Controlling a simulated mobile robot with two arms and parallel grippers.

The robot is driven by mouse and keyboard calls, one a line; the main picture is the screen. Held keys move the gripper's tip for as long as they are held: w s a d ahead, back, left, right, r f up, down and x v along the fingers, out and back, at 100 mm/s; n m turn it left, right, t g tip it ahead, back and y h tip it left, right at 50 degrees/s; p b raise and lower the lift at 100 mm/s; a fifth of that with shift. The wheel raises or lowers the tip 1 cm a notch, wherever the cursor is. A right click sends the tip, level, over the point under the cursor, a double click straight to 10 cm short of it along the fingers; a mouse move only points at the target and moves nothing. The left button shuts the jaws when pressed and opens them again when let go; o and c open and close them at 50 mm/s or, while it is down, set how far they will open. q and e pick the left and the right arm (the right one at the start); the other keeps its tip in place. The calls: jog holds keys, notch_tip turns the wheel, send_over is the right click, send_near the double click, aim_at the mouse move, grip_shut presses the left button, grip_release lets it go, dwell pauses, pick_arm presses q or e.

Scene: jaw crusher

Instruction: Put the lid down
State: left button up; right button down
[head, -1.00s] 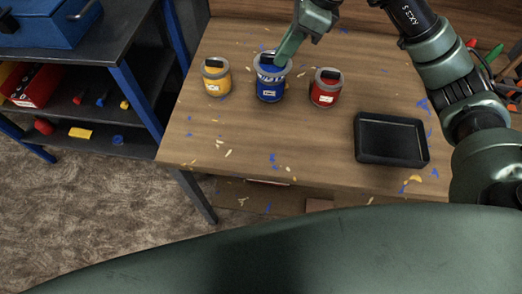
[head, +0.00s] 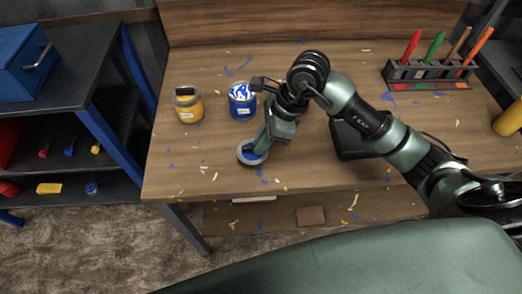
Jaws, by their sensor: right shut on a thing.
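The lid (head: 247,160), a grey ring with a blue and dark middle, is at the bench top near its front edge, in front of the blue can. My right gripper (head: 262,143) is shut on it from above; I cannot tell whether the lid touches the wood. The blue can (head: 242,108) stands open behind it, with blue and white paint showing inside. The red can is hidden, apparently behind my right gripper and wrist. My left gripper is not in view.
A black tray (head: 348,149) is partly behind my right arm. A rack (head: 425,71) of coloured-handled tools stands at the back right. The bench (head: 190,165) is clear at front left.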

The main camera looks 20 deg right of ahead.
jog(key=shift+f, duration=2.35)
jog(key=shift+f, duration=0.15)
jog(key=c, duration=1.5)
grip_release()
